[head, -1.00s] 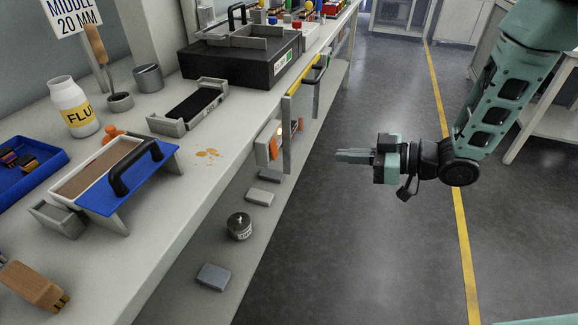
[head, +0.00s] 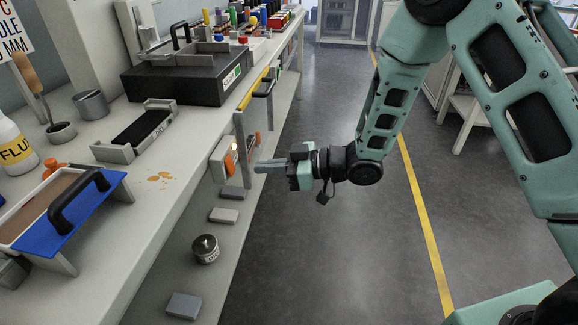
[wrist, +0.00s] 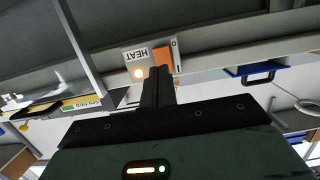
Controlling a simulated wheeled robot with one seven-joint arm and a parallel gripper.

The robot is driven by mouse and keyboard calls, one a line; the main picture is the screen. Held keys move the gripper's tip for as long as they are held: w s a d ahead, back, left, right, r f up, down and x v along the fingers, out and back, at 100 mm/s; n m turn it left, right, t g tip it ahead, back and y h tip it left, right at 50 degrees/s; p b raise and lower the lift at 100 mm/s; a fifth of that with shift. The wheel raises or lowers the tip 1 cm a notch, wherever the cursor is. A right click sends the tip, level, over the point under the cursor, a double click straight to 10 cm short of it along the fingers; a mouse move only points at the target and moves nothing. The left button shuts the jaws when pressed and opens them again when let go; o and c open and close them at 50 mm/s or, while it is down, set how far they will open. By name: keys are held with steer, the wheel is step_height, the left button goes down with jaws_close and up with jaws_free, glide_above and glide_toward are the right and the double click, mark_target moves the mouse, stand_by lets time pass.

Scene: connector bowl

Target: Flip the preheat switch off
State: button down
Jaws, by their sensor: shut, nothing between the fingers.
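The preheat switch is an orange rocker (head: 229,162) on a pale box (head: 217,167) under the bench's front edge. In the wrist view the orange rocker (wrist: 163,60) sits beside an upside-down "HEAT" label (wrist: 140,54) and a glowing lamp (wrist: 139,73). The lamp (head: 234,145) also glows in the head view. My gripper (head: 257,167) is shut and empty, pointing left toward the box, with its tips just right of the rocker in the head view. In the wrist view the fingertips (wrist: 160,70) overlap the rocker's lower edge; I cannot tell whether they touch it.
A grey upright panel (head: 245,130) hangs by the bench edge, close to my gripper. A lower shelf (head: 188,265) holds a tin (head: 205,249) and grey blocks. The bench top carries a blue-lidded tray (head: 70,215) and a black case (head: 180,82).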

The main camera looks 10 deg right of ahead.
mark_target(233, 169)
steer(key=shift+x, duration=2.65)
steer(key=shift+a+f+b, duration=0.1)
steer(key=shift+f+b, duration=0.2)
steer(key=shift+b, duration=0.35)
steer(key=shift+a+r+y, duration=0.15)
steer(key=shift+r+y, duration=0.1)
steer(key=shift+y, duration=0.15)
